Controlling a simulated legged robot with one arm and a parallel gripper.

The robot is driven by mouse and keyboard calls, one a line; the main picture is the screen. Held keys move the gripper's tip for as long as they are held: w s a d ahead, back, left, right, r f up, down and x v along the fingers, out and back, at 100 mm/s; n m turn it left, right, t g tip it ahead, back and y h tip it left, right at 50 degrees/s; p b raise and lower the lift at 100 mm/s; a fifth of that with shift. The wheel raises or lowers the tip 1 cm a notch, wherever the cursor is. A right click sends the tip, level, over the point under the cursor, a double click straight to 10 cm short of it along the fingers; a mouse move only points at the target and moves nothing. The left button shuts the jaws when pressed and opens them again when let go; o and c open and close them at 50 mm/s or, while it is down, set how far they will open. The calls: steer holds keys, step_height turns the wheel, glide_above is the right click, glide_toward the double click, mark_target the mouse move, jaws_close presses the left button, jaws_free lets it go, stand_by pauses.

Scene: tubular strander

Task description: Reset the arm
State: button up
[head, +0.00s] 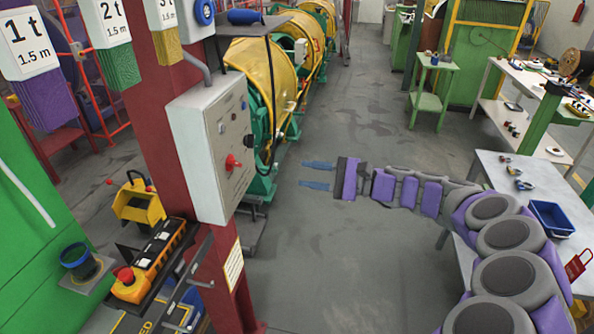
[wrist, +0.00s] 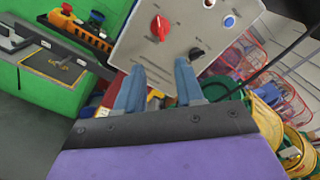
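My gripper (head: 318,175) is open and empty, with its two blue fingers apart. In the head view my arm reaches in from the lower right and the fingers point left, toward the grey control box (head: 211,145) on the red column. A gap of floor shows between the fingertips and the box in that view. In the wrist view the blue fingers (wrist: 158,85) stand in front of the lower part of the control box panel (wrist: 180,30), with a red rotary switch (wrist: 160,28) and a black switch (wrist: 196,53) beyond them.
A yellow pendant with a red button (head: 130,285) lies on a shelf at lower left. The red column (head: 235,285) stands left of my gripper. A grey table (head: 490,170) with a blue bin (head: 551,218) is at right. The aisle floor (head: 370,120) is clear.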

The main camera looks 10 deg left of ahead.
steer(key=shift+d, duration=0.2)
steer(key=s+a+r+n+g+h, duration=0.15)
steer(key=s+n+h, duration=0.25)
steer(key=s, duration=0.7)
steer(key=s+a+n+g+h, duration=0.1)
steer(key=s+n+g+h, duration=0.25)
steer(key=s, duration=0.75)
steer(key=s+d+f+n+t+h, duration=0.1)
steer(key=s+d+f+h, duration=0.4)
steer(key=s+d, duration=0.4)
steer(key=s+d+f+n+t+h, duration=0.1)
steer(key=s+d+f+h, duration=0.4)
steer(key=s+d, duration=0.5)
steer(key=shift+s+d+f, duration=0.15)
steer(key=shift+d+f, duration=0.45)
steer(key=shift+d, duration=0.65)
